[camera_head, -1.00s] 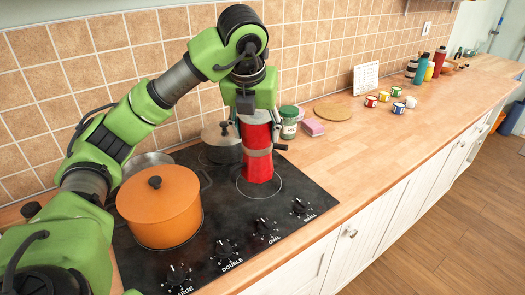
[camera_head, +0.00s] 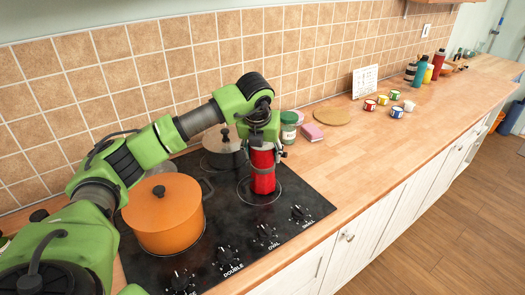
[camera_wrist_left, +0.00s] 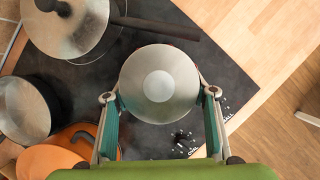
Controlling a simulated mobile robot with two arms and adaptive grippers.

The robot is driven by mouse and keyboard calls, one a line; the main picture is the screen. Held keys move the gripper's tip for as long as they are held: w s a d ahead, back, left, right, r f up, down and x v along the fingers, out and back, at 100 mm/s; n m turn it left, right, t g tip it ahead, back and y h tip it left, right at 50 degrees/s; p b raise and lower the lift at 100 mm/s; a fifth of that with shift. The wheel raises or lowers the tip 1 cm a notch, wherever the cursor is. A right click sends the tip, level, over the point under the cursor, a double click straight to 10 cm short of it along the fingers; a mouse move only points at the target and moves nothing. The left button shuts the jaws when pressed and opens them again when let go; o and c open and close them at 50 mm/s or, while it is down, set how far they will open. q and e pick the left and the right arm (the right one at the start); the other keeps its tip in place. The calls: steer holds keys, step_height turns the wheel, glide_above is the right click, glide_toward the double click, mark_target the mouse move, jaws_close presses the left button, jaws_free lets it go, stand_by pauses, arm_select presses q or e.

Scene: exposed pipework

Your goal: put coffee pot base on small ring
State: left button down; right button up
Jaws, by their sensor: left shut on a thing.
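The red coffee pot base (camera_head: 263,181) stands upright over the small ring (camera_head: 258,204), the thin pale circle at the hob's right side. Its bottom looks down on or very close to the hob, inside the ring; exact contact cannot be told. My left gripper (camera_head: 262,165) comes from above and is shut on the base. In the left wrist view the base shows from above as a round grey metal shape (camera_wrist_left: 159,84), a little red at its rim. The left fingers (camera_wrist_left: 160,97) lie on either side of it. The small ring is hidden there. My right gripper is not in view.
An orange lidded pot (camera_head: 163,218) stands left on the black hob (camera_head: 222,225). A grey lidded pan (camera_head: 222,147) stands close behind the base. A jar (camera_head: 288,127) and a pink block (camera_head: 312,132) are behind to the right.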

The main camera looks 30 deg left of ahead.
arm_select(q)
steer(key=shift+f, duration=0.1)
steer(key=c, duration=0.9)
jaws_free()
steer(key=shift+f, duration=0.15)
steer(key=shift+s+d+r, duration=0.1)
steer(key=shift+r, duration=0.3)
steer(key=b+v, duration=0.2)
steer(key=v, duration=0.9)
steer(key=shift+s, duration=0.2)
steer(key=shift+r, duration=0.15)
